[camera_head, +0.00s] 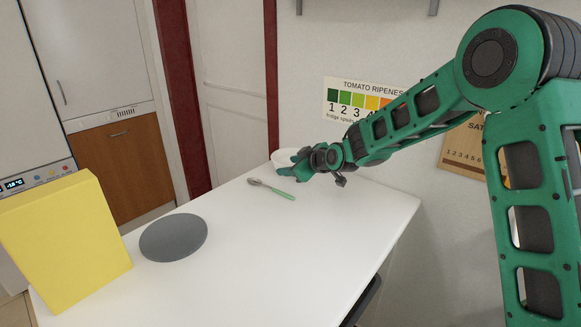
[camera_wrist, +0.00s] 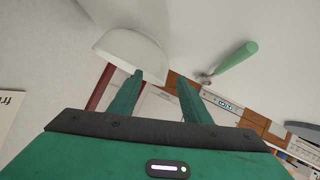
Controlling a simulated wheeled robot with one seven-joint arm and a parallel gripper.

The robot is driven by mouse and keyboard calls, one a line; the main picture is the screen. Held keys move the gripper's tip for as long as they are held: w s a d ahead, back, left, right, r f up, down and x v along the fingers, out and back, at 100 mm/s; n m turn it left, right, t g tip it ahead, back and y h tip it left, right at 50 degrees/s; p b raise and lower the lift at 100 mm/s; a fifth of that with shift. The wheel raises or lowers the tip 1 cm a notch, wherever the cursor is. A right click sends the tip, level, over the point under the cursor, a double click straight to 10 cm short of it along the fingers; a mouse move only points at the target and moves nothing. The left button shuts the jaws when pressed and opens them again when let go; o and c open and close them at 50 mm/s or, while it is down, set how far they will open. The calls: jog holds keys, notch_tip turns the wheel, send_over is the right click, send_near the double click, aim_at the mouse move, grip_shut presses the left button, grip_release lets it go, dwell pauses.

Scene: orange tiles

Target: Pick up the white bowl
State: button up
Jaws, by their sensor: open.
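The white bowl (camera_head: 281,155) stands at the far end of the white table, partly hidden behind my gripper in the head view. In the wrist view the bowl (camera_wrist: 128,47) appears at the upper left, beyond the fingertips. My gripper (camera_head: 287,172) is at the bowl's near side in the head view. In the wrist view my gripper (camera_wrist: 161,82) shows two green fingers spread apart with nothing between them. The left finger's tip overlaps the bowl's edge in the picture; I cannot tell whether they touch.
A green-handled utensil (camera_head: 271,188) lies on the white table (camera_head: 262,250) near the gripper; it also shows in the wrist view (camera_wrist: 232,61). A grey round plate (camera_head: 174,237) and a yellow box (camera_head: 65,240) are at the left. The table's middle is clear.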

aim_at(280, 166)
jog(key=shift+x, duration=3.35)
grip_shut()
